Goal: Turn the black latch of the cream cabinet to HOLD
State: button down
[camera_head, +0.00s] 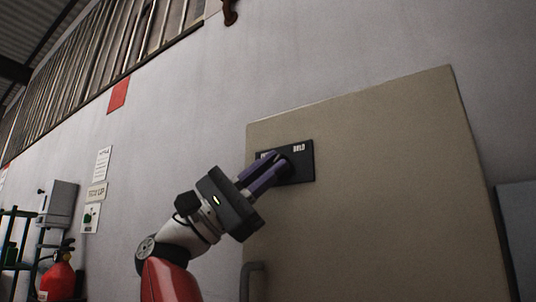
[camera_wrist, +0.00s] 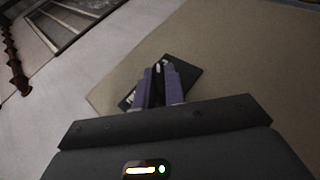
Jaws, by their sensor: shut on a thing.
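The cream cabinet (camera_head: 400,190) is on the wall at the right of the head view, and its face also fills much of the wrist view (camera_wrist: 240,60). A black label plate (camera_head: 303,172) sits near its top left, with a word at the upper right that looks like HOLD and another at the left mostly hidden. My gripper (camera_head: 279,164) reaches the plate from the lower left, its purple fingers shut on the black latch (camera_wrist: 157,72). In the wrist view the fingers close around the latch over the plate (camera_wrist: 190,77). The fingers hide most of the latch, so its exact angle is unclear.
A grey handle (camera_head: 251,280) stands out from the cabinet's lower left. A pale grey panel (camera_head: 518,230) is at the right edge.

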dwell(0.3)
jog(key=c, duration=1.5)
grip_release()
jog(key=shift+o, duration=0.2)
jog(key=b+v, duration=0.1)
jog(key=v, duration=0.6)
jog(key=shift+a+f, duration=0.2)
jog(key=shift+a, duration=0.2)
jog(key=shift+w+a, duration=0.1)
